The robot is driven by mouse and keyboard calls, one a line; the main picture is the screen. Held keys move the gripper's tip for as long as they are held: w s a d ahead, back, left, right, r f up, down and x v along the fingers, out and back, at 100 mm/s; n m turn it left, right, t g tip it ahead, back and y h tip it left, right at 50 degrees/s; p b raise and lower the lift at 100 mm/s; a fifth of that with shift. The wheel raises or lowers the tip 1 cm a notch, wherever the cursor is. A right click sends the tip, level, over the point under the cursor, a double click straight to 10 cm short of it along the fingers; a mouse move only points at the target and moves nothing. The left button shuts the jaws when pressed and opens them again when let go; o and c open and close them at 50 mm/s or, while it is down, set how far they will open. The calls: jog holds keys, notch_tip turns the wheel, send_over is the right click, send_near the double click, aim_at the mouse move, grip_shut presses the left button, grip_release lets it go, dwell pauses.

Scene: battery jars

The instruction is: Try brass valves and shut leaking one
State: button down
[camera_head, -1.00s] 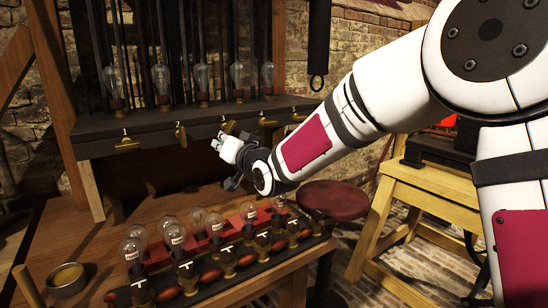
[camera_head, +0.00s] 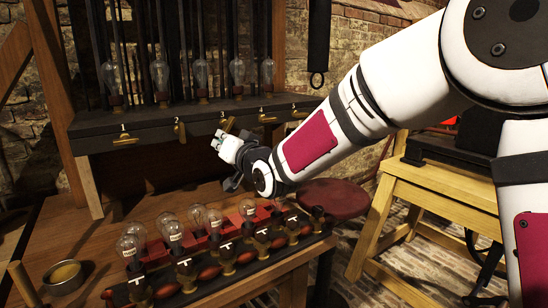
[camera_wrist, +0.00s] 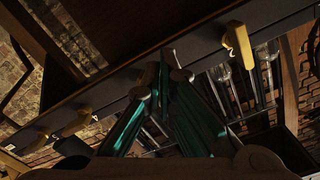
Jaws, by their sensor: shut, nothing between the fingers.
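Several brass valves sit along the front of a dark rail, numbered in the head view. The valve under 1 (camera_head: 125,139) and the one under 4 (camera_head: 267,119) lie about level. The valve under 2 (camera_head: 180,132) stands about upright. The third valve (camera_head: 228,124) is tilted and partly behind my gripper. The rightmost valve (camera_head: 299,114) looks level. My gripper (camera_head: 217,141) is shut and empty in front of the rail, close to the third valve. In the wrist view, its fingers meet near the rail, with a brass handle (camera_wrist: 238,44) to the right. I cannot tell whether they touch any valve.
Glass jars (camera_head: 160,75) with dark rods stand above the rail. Below, several bulbs (camera_head: 172,231) and a dark switch strip (camera_head: 228,268) fill the bench front. A small metal dish (camera_head: 65,277) is at left. A red stool (camera_head: 335,199) and wooden stand (camera_head: 420,190) are right.

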jog(key=shift+v, duration=2.35)
